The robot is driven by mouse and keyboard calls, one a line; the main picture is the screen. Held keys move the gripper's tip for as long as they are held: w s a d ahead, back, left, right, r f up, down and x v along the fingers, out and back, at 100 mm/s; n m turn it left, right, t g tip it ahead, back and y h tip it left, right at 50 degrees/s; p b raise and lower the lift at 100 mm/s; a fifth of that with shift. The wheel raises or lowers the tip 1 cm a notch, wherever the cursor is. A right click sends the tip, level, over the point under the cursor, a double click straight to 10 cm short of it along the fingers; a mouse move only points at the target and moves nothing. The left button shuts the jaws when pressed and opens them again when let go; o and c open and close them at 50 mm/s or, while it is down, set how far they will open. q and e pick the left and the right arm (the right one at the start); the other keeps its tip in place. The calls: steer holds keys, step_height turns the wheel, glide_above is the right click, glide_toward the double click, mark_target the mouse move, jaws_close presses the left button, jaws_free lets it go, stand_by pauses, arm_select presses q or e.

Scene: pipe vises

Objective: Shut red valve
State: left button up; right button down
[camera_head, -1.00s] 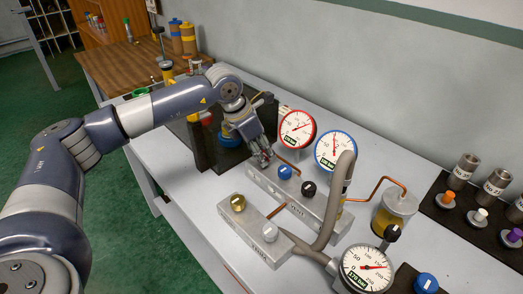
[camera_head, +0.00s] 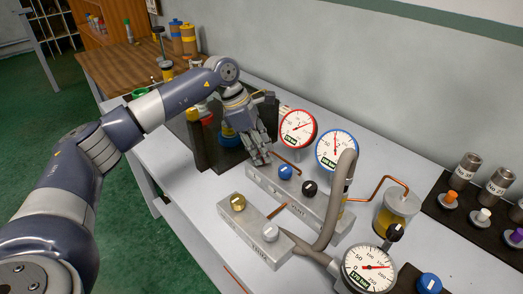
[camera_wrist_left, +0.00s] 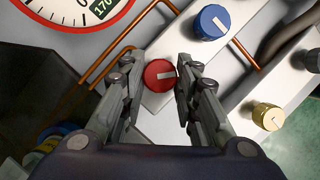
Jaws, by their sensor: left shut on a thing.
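The red valve (camera_wrist_left: 160,75) is a round red knob with a pale bar mark, on the end of a metal block (camera_wrist_left: 155,101). In the left wrist view it sits between the two fingers of my left gripper (camera_wrist_left: 156,80), which is shut on it. The pale mark runs close to level across the picture, on the knob's right half. In the head view my left gripper (camera_head: 263,157) reaches down to the far left end of the valve block (camera_head: 300,200), and its fingers hide the red valve. My right gripper is not in view.
A blue knob (camera_head: 285,172) and a black knob (camera_head: 309,188) stand on the same block. A red-rimmed gauge (camera_head: 297,128) and a blue-rimmed gauge (camera_head: 336,150) stand close behind. Copper pipes (camera_wrist_left: 105,58) run beside the fingers. A gold knob (camera_head: 238,203) is on the nearer block.

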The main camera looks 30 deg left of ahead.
arm_select(q)
steer(key=m, duration=0.2)
steer(key=m+g, duration=0.2)
steer(key=m, duration=0.1)
steer(key=shift+w+m, duration=0.25)
steer(key=shift+m, duration=0.05)
steer(key=m+g, duration=0.2)
steer(key=m, duration=0.3)
steer(key=shift+w+b, duration=0.1)
steer(key=shift+b, duration=0.2)
steer(key=shift+y, duration=0.3)
steer(key=o, duration=1.1)
steer(key=shift+c, duration=0.2)
steer(key=shift+r, duration=0.1)
steer(key=v, duration=0.9)
steer(key=shift+w+r+g, duration=0.15)
steer(key=shift+r+g, duration=0.15)
steer(key=shift+v, duration=1.15)
